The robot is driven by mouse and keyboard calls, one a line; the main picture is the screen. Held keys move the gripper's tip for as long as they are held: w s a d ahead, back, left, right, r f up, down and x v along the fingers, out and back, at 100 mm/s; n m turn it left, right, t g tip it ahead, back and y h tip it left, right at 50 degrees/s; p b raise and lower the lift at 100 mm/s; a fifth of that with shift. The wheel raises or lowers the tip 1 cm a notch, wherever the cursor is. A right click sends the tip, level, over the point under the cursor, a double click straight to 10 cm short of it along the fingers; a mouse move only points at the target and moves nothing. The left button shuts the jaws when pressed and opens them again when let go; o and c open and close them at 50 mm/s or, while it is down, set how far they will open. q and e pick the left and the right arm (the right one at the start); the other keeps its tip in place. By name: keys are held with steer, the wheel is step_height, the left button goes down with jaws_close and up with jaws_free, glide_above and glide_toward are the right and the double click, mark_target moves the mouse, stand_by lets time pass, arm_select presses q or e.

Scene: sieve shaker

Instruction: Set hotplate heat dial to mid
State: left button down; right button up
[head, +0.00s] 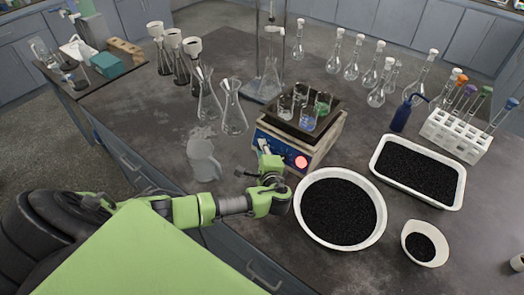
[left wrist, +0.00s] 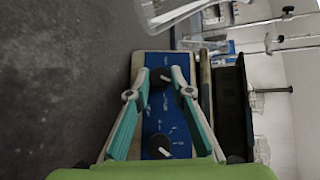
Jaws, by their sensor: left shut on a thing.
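The hotplate (head: 328,140) stands on the dark bench, with a blue front panel (head: 281,147) and a glowing red disc (head: 301,162) at the panel's right. In the left wrist view the blue panel (left wrist: 178,129) appears turned sideways and carries two dark dials. My left gripper (head: 265,149), with teal fingers in the wrist view (left wrist: 161,72), is shut on the farther dial (left wrist: 161,77). The nearer dial (left wrist: 159,147) has a pale pointer mark and sits below, between the finger bases. The held dial's setting is hard to read. My right gripper is not in view.
A dark tray with several beakers (head: 285,107) sits on the hotplate. A clear jug (head: 203,160) stands left of my gripper. A white bowl of black grains (head: 340,243) lies close on the right. Flasks (head: 233,112) stand behind.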

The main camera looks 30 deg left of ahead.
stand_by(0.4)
arm_select(q)
steer(key=c, duration=1.8)
jaws_free()
steer(key=v, duration=1.2)
steer(key=shift+f, duration=0.15)
steer(key=shift+s, duration=0.1)
